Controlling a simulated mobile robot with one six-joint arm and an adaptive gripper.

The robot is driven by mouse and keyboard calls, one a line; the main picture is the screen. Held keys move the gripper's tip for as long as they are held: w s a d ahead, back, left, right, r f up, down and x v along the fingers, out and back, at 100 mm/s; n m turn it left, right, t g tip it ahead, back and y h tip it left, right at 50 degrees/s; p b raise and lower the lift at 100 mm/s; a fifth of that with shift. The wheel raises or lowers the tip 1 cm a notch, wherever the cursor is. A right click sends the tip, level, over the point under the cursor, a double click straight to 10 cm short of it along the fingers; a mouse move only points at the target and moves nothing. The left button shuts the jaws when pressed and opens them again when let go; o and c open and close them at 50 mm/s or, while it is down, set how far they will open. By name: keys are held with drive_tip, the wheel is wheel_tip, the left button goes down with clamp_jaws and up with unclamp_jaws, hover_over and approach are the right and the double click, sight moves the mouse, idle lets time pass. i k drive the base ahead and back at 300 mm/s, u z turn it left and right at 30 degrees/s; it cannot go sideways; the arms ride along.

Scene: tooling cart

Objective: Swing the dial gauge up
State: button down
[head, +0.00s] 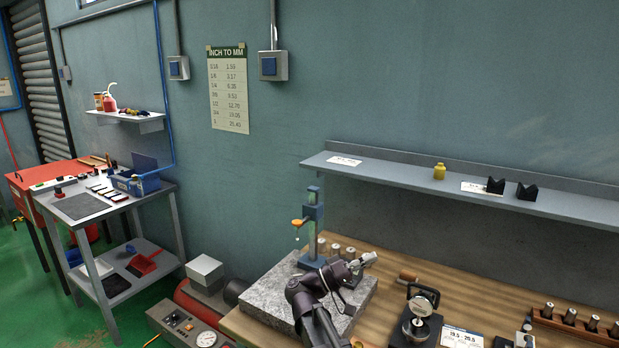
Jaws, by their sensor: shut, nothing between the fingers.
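A gauge stand with a teal column (313,225) rises at the back of a grey granite plate (283,290) on the wooden bench. A small orange-yellow piece (298,223), likely the dial gauge seen nearly edge-on, sticks out from the column's left side with a thin stem below it. Its face cannot be read. My dark arm reaches over the plate, and my gripper (369,259) is right of the column and lower than the orange piece, apart from both. The gripper is small in view and shut, with nothing in it.
Several metal cylinders (336,249) stand behind my arm. A round dial instrument (422,306) stands on the bench right of the plate. A cart (105,212) stands at the left.

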sight(422, 304)
drive_tip(key=k, duration=1)
